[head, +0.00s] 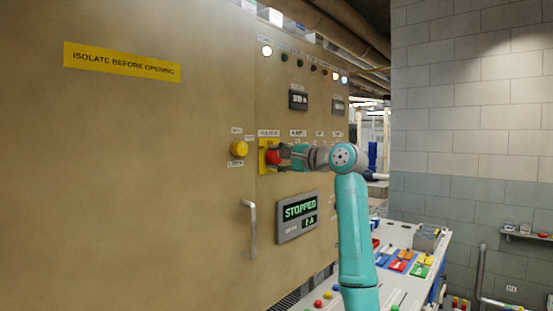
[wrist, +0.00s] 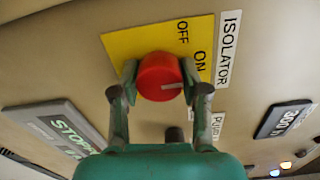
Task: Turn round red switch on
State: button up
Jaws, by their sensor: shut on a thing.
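The round red switch (head: 273,157) sits on a yellow plate (head: 262,147) on the tan cabinet front. In the wrist view the red switch (wrist: 158,72) shows a short pale mark near its lower right edge. The plate (wrist: 130,45) carries the words OFF and ON, beside an ISOLATOR label (wrist: 229,48). My gripper (head: 281,157) reaches the switch from the right. In the wrist view my gripper (wrist: 160,88) is shut on the switch, one finger on each side. I cannot tell exactly which word the mark points at.
A yellow knob (head: 239,148) is left of the switch. Below are a display (head: 298,215) reading STOPPED and a grey door handle (head: 250,228). Small meters (head: 298,100) and lamps (head: 267,50) are above. A bench (head: 400,292) with coloured parts stands at lower right.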

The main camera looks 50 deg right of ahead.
dwell(0.3)
jog(key=o, duration=1.1)
jog(key=shift+o, duration=0.2)
jog(key=s, duration=1.2)
jog(key=shift+d, duration=0.25)
jog(key=shift+r, duration=0.1)
